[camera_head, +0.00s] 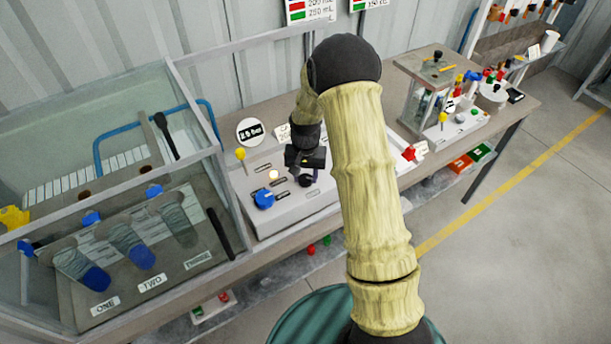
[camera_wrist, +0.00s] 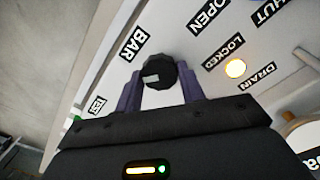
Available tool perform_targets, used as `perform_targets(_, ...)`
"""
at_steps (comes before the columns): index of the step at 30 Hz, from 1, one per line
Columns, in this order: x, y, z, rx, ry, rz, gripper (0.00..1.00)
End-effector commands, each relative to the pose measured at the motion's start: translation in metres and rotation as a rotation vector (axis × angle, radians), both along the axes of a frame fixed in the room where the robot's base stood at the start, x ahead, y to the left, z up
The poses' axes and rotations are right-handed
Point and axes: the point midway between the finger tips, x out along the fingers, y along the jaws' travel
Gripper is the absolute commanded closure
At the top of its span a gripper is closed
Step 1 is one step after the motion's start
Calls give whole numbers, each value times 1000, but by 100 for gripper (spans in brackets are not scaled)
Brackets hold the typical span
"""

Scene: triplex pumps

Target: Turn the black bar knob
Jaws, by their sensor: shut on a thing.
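The black knob (camera_wrist: 155,73) is a round, ribbed knob with a pale mark on its face, on a light panel beside a "BAR" label (camera_wrist: 134,42). In the wrist view my gripper (camera_wrist: 159,90) has one purple finger on each side of it and is shut on it. In the head view my gripper (camera_head: 305,163) is over the control box (camera_head: 292,210) on the bench, and the knob (camera_head: 305,181) shows just below it, small and partly covered. The fingers hide the knob's lower sides.
A lit yellow lamp (camera_wrist: 235,68) and "OPEN", "LOCKED" and "DRAIN" labels are right of the knob. A blue knob (camera_head: 264,199) and a yellow lever (camera_head: 241,155) are on the box's left side. A clear-walled case (camera_head: 215,150) stands close on the left. A red-handled part (camera_head: 409,153) is to the right.

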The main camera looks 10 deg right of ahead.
Motion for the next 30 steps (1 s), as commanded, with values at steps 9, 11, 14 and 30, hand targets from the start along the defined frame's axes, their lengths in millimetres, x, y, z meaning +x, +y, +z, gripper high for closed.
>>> perform_targets(9,-1,2,-1,3,1,304,84)
perform_targets(11,-1,1,-1,3,1,360,84)
perform_targets(14,-1,1,-1,3,1,456,84)
perform_targets(30,-1,1,0,5,1,968,84)
